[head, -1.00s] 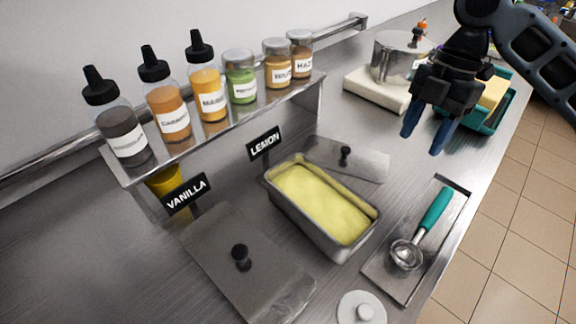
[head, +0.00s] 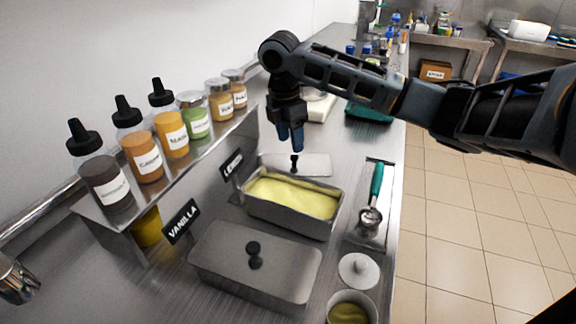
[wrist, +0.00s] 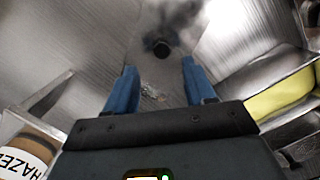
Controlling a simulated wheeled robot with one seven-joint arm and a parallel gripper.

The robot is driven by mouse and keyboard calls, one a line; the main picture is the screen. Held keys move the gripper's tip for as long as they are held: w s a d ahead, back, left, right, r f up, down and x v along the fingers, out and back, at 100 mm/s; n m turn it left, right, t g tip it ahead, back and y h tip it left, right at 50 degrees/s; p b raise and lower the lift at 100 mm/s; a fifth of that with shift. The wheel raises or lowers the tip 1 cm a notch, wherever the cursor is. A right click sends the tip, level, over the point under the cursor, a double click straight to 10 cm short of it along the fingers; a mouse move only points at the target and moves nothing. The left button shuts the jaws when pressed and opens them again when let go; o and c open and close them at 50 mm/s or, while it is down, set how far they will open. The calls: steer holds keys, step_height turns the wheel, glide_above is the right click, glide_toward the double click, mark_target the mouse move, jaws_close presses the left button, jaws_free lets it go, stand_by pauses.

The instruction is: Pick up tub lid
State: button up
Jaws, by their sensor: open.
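A flat metal tub lid (head: 315,165) with a black knob (head: 294,166) lies on the counter behind the open lemon tub (head: 262,213), which holds pale yellow ice cream. A second metal lid (head: 215,247) with a black knob covers the vanilla tub in front. My gripper (head: 291,148), with blue fingers, is open and empty just above the loose lid's knob. In the wrist view the knob (wrist: 161,49) shows beyond the gap between my open fingertips (wrist: 158,72), and the lid lies under it. I cannot tell the exact height gap.
A metal shelf (head: 165,172) with sauce bottles and jars stands left of the lid. A tray (head: 379,228) with a green-handled scoop (head: 373,195) lies to the right. A small round white lid (head: 358,271) and a cup (head: 371,300) are near the front edge.

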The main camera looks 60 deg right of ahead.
mark_target(294, 156)
steer(key=shift+s+d+f+p, duration=0.1)
steer(key=shift+s+f+p, duration=0.05)
steer(key=shift+f, duration=0.7)
steer(key=shift+s+d+f+p, duration=0.1)
steer(key=shift+d+f+p, duration=0.1)
steer(key=shift+f, duration=0.65)
steer(key=shift+s+d+f+p, duration=0.1)
steer(key=shift+s+f+p, duration=0.05)
steer(key=shift+f, duration=0.7)
jaws_close()
